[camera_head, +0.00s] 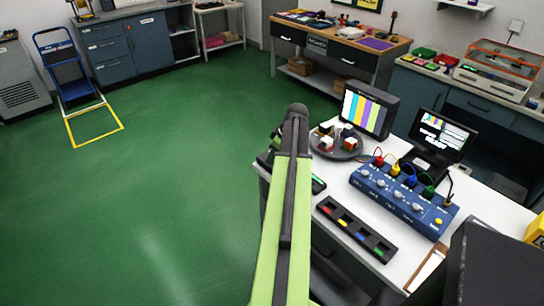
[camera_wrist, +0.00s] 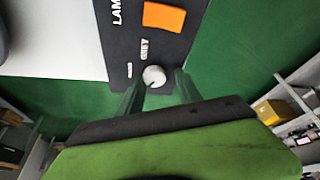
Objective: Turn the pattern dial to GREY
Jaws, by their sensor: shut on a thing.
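The pattern dial (camera_wrist: 154,76) is a small pale round knob at the end of a black panel (camera_wrist: 176,50) in the wrist view. A label reading GREY stands just above it, and a smaller label lies to its left. A small dark mark shows low on the knob, but I cannot tell its exact setting. My gripper (camera_wrist: 160,82) has its two dark fingers on either side of the knob, shut on it. In the head view my arm hides the dial and fingers. The monitor (camera_head: 363,110) there shows vertical colour bars.
An orange button (camera_wrist: 164,17) sits on the same panel, near a partly cut-off LAM label. On the white bench stand a round tray of blocks (camera_head: 349,154), a blue knob box (camera_head: 400,203), a black strip (camera_head: 357,229) and a small screen (camera_head: 440,135). Green floor lies open left.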

